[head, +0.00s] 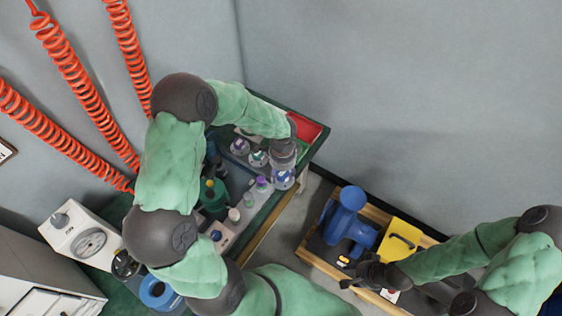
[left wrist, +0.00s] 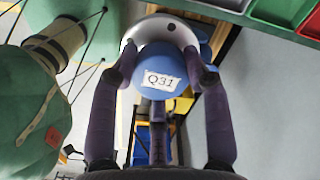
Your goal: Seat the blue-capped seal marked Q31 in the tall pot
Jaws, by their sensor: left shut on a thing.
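The blue-capped seal marked Q31 (left wrist: 160,72) is between the fingers of my left gripper (left wrist: 160,75) in the left wrist view. Its label faces the camera, and a pale rounded part shows behind the cap. In the head view my left gripper (head: 284,158) is over the right side of the bench, with the blue cap (head: 283,176) just below it. A dark green vessel (head: 212,198) stands on the bench; I cannot tell whether it is the tall pot. My right gripper (head: 364,276) is low at the right by a wooden-edged stand; its fingers are unclear.
Small capped pieces (head: 239,147) stand on the bench near my left gripper. A red bin (head: 306,128) is at its far end. A blue pump-like object (head: 347,217) and a yellow case (head: 398,240) sit on the stand. Orange coiled hoses (head: 72,62) hang at the left.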

